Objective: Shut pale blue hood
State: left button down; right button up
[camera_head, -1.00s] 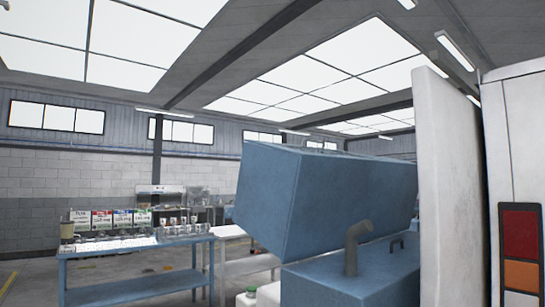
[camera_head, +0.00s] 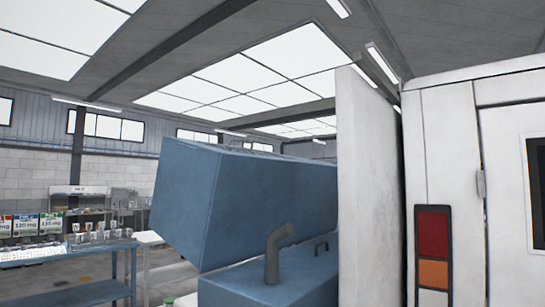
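The pale blue hood (camera_head: 245,200) is a large box-shaped lid in the middle of the head view. It is raised and tilted over a blue base (camera_head: 308,277), with a gap between them at the left. A bent grey pipe (camera_head: 273,258) stands up from the base in front of the hood. A white panel partly hides the right end of the hood and base. Neither of my grippers is in view.
The upright white panel (camera_head: 365,190) and a white cabinet with a red and orange light strip (camera_head: 433,235) fill the right side. A blue workbench (camera_head: 70,255) with bottles and boxes stands at the left. Some grey floor shows between bench and hood.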

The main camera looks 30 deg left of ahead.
aim_at(221, 210)
jog(key=i, duration=1)
jog(key=u, duration=1.25)
